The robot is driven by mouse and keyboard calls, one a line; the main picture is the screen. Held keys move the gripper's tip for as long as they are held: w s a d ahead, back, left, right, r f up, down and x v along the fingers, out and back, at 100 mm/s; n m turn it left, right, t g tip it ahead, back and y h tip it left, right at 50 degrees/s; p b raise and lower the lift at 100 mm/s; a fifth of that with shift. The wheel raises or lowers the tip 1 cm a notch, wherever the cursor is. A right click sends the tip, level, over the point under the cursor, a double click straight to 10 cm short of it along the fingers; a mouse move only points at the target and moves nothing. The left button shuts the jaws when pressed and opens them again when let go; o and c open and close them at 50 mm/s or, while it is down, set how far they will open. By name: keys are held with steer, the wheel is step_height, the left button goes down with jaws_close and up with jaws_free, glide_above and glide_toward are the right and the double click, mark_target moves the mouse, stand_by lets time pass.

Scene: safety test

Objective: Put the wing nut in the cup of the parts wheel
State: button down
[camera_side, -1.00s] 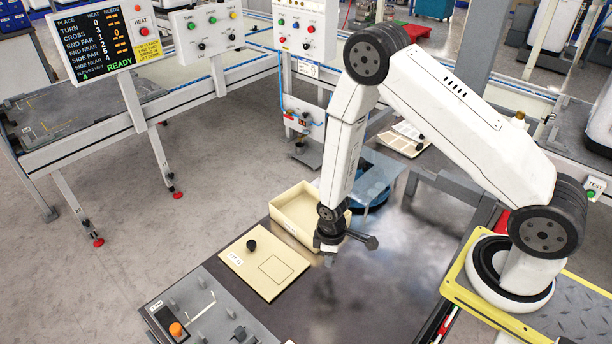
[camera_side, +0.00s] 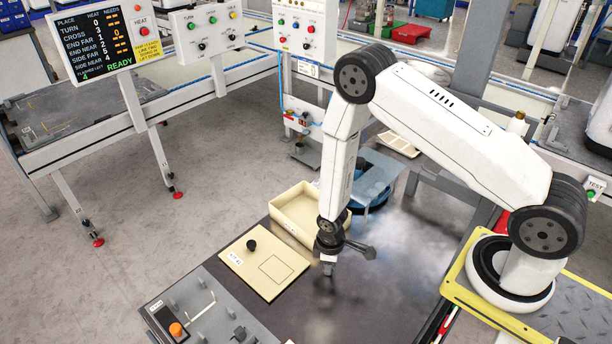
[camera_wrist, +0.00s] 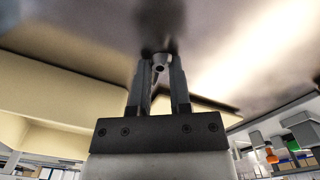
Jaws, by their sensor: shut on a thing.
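My gripper (camera_side: 328,268) is over the dark table, right of the cream board, pointing down. In the wrist view its two fingers (camera_wrist: 160,65) are shut on a small grey metal piece with a round end and a hole, which looks like the wing nut (camera_wrist: 160,60). The nut's wings are not clear, and in the side view it is too small to make out. A round blue thing (camera_side: 378,197), likely the parts wheel, stands behind the cream bin, partly under a grey-blue plate. Its cup cannot be made out.
A cream bin (camera_side: 285,218) stands just behind and left of my gripper. A grey control panel (camera_side: 205,310) with an orange knob is at front left. The table (camera_side: 400,270) is clear to the right.

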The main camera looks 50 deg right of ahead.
steer(key=c, duration=0.6)
jaws_free()
steer(key=shift+o, duration=0.2)
steer(key=shift+r, duration=0.15)
step_height(320, 180, up, 12)
stand_by(0.8)
steer(key=s+r+m+t, duration=0.1)
steer(key=s+r+m, duration=0.1)
steer(key=r, duration=0.6)
steer(key=s+d+r+m+t, duration=0.1)
steer(key=s+r+m, duration=0.2)
steer(key=r, duration=0.4)
steer(key=shift+s+d+r+m+t, duration=0.15)
steer(key=shift+d+r+m+t, duration=0.15)
steer(key=shift+r+m, duration=0.15)
steer(key=shift+o, duration=0.2)
steer(key=shift+s+r+m, duration=0.2)
steer(key=shift+s+m, duration=0.05)
steer(key=shift+s, duration=0.05)
